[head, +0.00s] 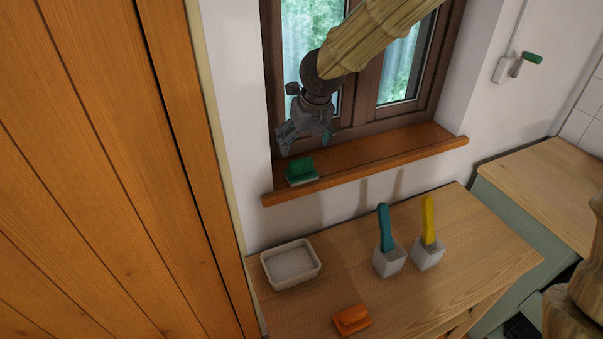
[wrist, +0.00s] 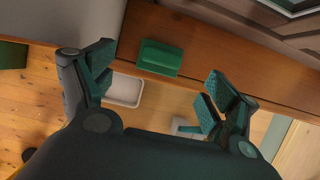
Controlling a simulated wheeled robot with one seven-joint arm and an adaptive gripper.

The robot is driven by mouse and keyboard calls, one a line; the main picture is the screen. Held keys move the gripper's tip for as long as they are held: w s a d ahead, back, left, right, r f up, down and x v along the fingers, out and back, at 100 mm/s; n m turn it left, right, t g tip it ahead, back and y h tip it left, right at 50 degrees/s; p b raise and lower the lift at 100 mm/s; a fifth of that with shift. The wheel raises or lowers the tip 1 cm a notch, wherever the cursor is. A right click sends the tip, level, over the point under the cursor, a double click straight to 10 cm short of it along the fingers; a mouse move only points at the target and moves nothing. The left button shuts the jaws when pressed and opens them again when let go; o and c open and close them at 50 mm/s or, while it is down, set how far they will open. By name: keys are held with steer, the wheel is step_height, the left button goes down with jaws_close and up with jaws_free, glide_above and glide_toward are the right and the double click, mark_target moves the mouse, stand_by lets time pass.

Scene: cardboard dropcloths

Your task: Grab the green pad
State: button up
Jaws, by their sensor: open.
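The green pad (head: 301,171) sits on the left end of the wooden window sill (head: 400,151). It has a green grip on top and a pale base. In the wrist view the green pad (wrist: 160,57) lies between my two fingers, a little beyond their tips. My gripper (head: 305,137) is open and empty, just above the pad and apart from it. The open fingers of my gripper (wrist: 155,88) also show in the wrist view, one on each side of the pad.
Below the sill is a wooden table (head: 440,290) with a white tray (head: 291,265), an orange pad (head: 351,319), a teal-handled brush (head: 385,228) and a yellow-handled brush (head: 429,222) in grey blocks. The window frame (head: 270,60) stands close behind my gripper. The sill's right part is clear.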

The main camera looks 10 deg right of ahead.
mark_target(301, 161)
steer(key=x, duration=0.4)
steer(key=shift+w+a+f+p, duration=0.1)
steer(key=shift+f+p, duration=0.1)
steer(key=shift+p, duration=0.1)
steer(key=shift+w+f+p, duration=0.1)
steer(key=shift+f+p, duration=0.2)
steer(key=shift+f, duration=0.5)
steer(key=shift+s+d+p+x, duration=0.1)
steer(key=shift+d+p+x, duration=0.05)
steer(key=shift+x, duration=0.55)
steer(key=shift+s+d+p+x, duration=0.1)
steer(key=shift+d+p+x, duration=0.1)
steer(key=shift+x, duration=0.5)
steer(key=shift+d+p+x, duration=0.1)
steer(key=shift+p+x, duration=0.05)
steer(key=shift+x, duration=0.55)
steer(key=shift+f, duration=0.15)
steer(key=c, duration=1.1)
